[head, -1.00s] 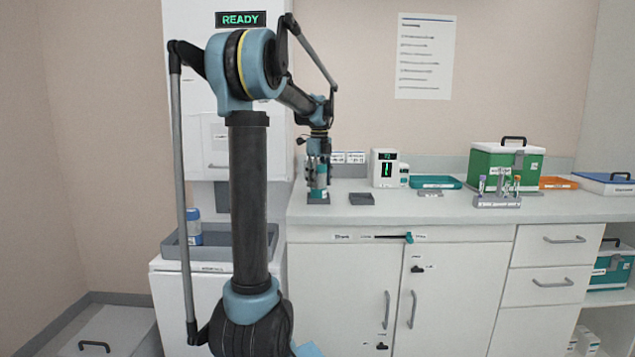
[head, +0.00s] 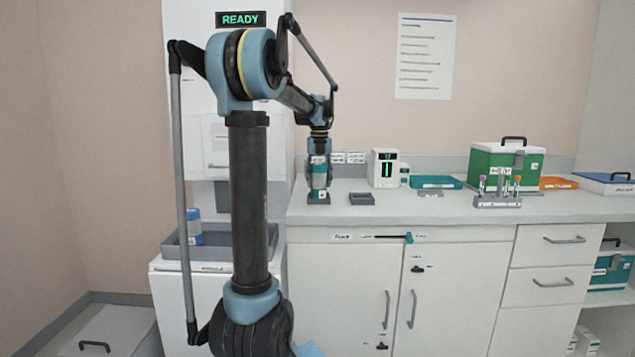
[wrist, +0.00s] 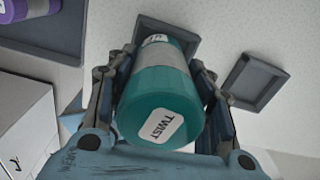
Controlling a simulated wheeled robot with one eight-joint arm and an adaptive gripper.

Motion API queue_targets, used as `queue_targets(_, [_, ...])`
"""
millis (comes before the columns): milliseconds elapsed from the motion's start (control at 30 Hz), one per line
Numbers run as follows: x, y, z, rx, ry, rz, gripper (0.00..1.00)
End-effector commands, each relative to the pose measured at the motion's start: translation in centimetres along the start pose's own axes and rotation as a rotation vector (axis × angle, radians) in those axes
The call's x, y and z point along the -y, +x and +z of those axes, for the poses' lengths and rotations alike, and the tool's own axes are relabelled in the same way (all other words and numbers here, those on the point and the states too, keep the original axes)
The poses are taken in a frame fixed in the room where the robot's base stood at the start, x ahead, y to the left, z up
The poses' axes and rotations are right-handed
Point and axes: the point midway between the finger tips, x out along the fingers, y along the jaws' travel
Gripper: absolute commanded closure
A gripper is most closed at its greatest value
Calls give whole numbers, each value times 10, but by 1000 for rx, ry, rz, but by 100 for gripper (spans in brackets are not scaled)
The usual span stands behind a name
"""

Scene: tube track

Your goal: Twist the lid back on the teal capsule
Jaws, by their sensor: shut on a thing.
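The teal capsule (head: 318,178) stands upright on the counter in a grey square holder (head: 318,199). In the wrist view the teal capsule (wrist: 160,95) has a pale grey band, and its near end is a teal lid (wrist: 150,112) with a "TWIST" label. My gripper (head: 319,166) is above the holder, pointing down, shut on the capsule's upper part. In the wrist view the fingers of my gripper (wrist: 163,72) lie on both sides of it. The lid sits on the body; I cannot tell how tightly it is screwed.
An empty grey holder (head: 361,199) is just right of the capsule. A small white device (head: 384,168) with a green display, a teal tray (head: 435,182), a tube rack (head: 497,200) and a green box (head: 506,164) stand farther right. A grey tray (head: 270,237) is at left.

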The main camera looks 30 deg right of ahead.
Motion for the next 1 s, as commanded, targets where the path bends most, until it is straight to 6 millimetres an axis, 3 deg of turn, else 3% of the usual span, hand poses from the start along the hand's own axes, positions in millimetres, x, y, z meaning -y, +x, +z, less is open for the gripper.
queue_targets(333, [0,0,0,0,14,0,80])
queue_targets(367, [0,0,0,0,13,0,46])
queue_targets(433, [0,0,0,0,13,0,30])
queue_targets(1000, [0,0,0,0,-57,0,29])
